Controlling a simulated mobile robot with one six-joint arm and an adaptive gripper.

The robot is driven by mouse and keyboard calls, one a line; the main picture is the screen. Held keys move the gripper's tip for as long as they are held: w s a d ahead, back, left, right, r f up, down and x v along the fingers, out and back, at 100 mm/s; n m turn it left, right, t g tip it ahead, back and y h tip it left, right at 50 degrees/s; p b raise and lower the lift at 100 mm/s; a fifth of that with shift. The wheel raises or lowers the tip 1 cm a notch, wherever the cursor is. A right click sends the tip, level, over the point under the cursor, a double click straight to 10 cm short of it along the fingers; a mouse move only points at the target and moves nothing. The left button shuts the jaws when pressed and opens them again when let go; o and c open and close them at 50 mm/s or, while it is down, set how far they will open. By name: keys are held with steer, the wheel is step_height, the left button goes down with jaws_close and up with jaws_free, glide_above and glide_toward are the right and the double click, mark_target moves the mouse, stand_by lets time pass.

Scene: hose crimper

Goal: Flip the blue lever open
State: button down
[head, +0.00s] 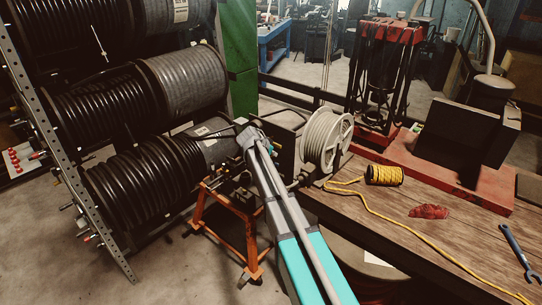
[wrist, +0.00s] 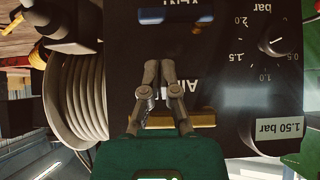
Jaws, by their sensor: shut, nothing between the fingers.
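A yellow lever (wrist: 188,120) lies lower on the panel, partly hidden behind my fingers. In the head view my arm reaches toward a dark box (head: 284,152) beside the white hose reel; the blue lever and my fingertips cannot be made out there.
The white hose reel (head: 327,138) stands close by and fills the wrist view's left. A wooden bench (head: 375,205) holds yellow rope (head: 385,175); large hose drums (head: 130,195) stand left.

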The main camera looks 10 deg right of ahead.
steer(key=shift+f+b, duration=1.2)
steer(key=shift+f, duration=0.3)
steer(key=shift+a+f, duration=0.1)
steer(key=shift+a, duration=0.15)
